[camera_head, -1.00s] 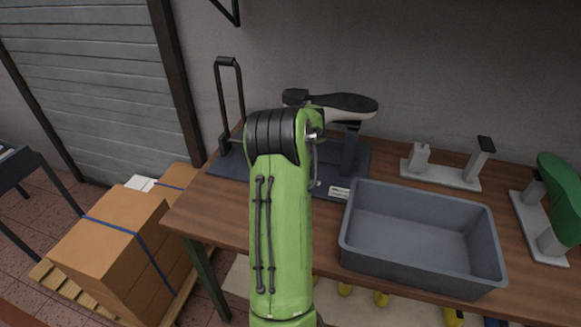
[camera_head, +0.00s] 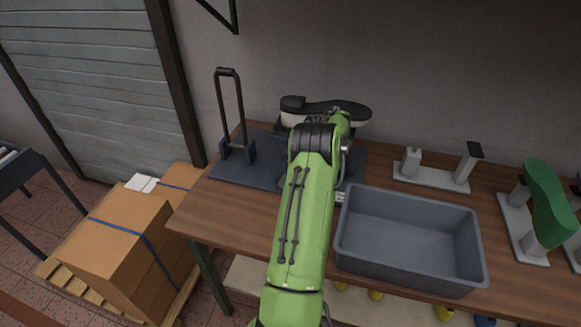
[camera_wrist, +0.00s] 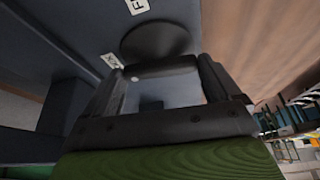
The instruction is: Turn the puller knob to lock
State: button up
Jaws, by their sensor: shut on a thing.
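The puller knob (camera_wrist: 160,69) shows in the wrist view as a dark bar with a small white mark, in front of a round black disc (camera_wrist: 158,40). My gripper (camera_wrist: 163,80) is shut on this bar, with one finger at each end. Two white labels with dark letters lie beside the disc, one at its upper left (camera_wrist: 138,5) and one at its left (camera_wrist: 112,61); their full words cannot be read. In the head view my arm hides the knob and the gripper. The dark puller base (camera_head: 240,172) stands on the bench, with a shoe last (camera_head: 345,110) above it.
An upright black handle (camera_head: 241,100) rises at the base's left. A grey bin (camera_head: 410,270) stands right of my arm. Shoe-last stands (camera_head: 430,178) and a green last (camera_head: 550,205) are farther right. Strapped cartons (camera_head: 115,245) stand left of the bench (camera_head: 215,215).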

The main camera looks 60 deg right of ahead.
jog(key=shift+r+n+p, duration=0.1)
jog(key=shift+n+p, duration=0.35)
jog(key=shift+n, duration=0.05)
jog(key=shift+y, duration=0.3)
jog(key=o, duration=0.8)
jog(key=shift+c, duration=0.2)
jog(key=p+v, duration=0.4)
jog(key=v, duration=1.1)
jog(key=shift+r+p, duration=0.3)
jog(key=shift+r, duration=0.05)
